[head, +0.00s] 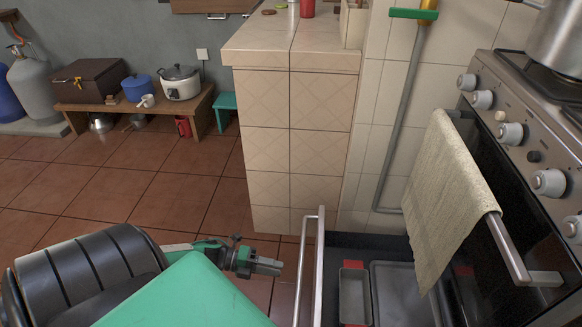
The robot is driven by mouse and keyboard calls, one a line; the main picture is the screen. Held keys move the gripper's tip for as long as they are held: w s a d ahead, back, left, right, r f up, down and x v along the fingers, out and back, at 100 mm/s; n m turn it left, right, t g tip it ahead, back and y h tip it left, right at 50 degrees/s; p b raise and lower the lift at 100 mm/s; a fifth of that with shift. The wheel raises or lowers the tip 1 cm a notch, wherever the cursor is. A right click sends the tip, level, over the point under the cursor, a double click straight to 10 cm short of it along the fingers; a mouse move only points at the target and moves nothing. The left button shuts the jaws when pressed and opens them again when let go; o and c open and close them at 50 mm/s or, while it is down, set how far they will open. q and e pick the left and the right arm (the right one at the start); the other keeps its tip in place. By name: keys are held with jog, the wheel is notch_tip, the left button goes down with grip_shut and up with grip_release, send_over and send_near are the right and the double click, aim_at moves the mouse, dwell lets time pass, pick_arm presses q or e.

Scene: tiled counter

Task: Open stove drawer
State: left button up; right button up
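The stove (520,150) stands at the right with its drawer pulled out at the bottom. The drawer's front panel (319,262) faces left and carries a long bar handle (302,262). Dark pans or trays (400,290) lie inside the drawer. My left gripper (268,266) is just left of the handle, pointing at it, with a small gap that looks clear in the picture. Its fingers look close together, but the viewing angle hides whether they are shut. My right gripper is not in view.
A towel (445,190) hangs on the oven door handle (510,250) above the drawer. A tiled counter (295,140) stands behind the drawer. A green-topped pole (405,110) leans at the wall. Tiled floor (130,190) is free at the left.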

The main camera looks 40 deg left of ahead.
pick_arm(q)
jog(key=v, duration=0.5)
jog(key=shift+p, duration=0.35)
